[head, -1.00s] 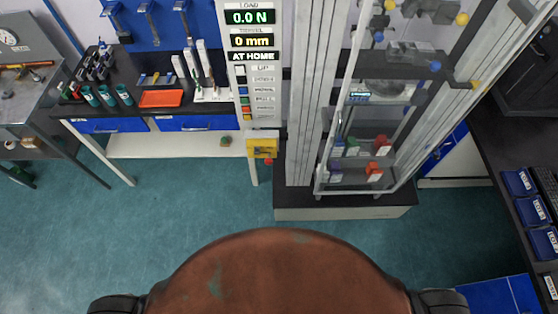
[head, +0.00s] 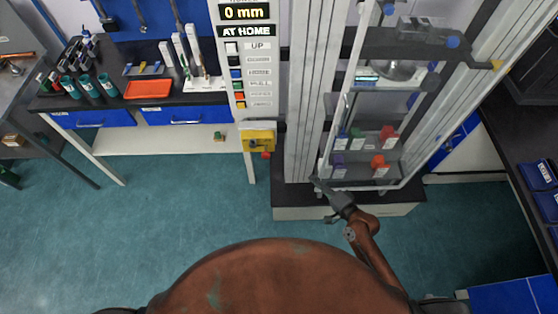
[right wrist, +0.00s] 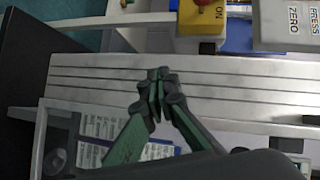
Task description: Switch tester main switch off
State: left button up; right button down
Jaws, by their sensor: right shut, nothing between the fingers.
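The tester's main switch is a yellow box (head: 258,141) with a dark knob, low on the white control panel, with a small red part under it. The yellow box also shows at the top edge of the right wrist view (right wrist: 203,18), partly cut off. My right gripper (head: 316,181) is in front of the tester frame's lower part, right of and below the switch, apart from it. In the right wrist view its fingertips (right wrist: 157,75) are together and empty, over the grey grooved column. My left gripper is not in view.
The control panel (head: 246,60) carries a display and several coloured buttons. The tester's clear guard door (head: 338,120) stands right of the column. A bench with an orange tray (head: 149,89) is at left. Blue bins (head: 540,175) sit at right. Floor in front is clear.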

jog(key=a+r+y, duration=0.2)
jog(key=a+r, duration=0.2)
jog(key=r, duration=0.2)
send_near(266, 152)
jog(key=w+d+f, duration=0.2)
jog(key=w, duration=0.2)
jog(key=a, duration=0.2)
jog(key=w+a+b, duration=0.1)
jog(key=a, duration=0.1)
jog(key=shift+f, duration=0.15)
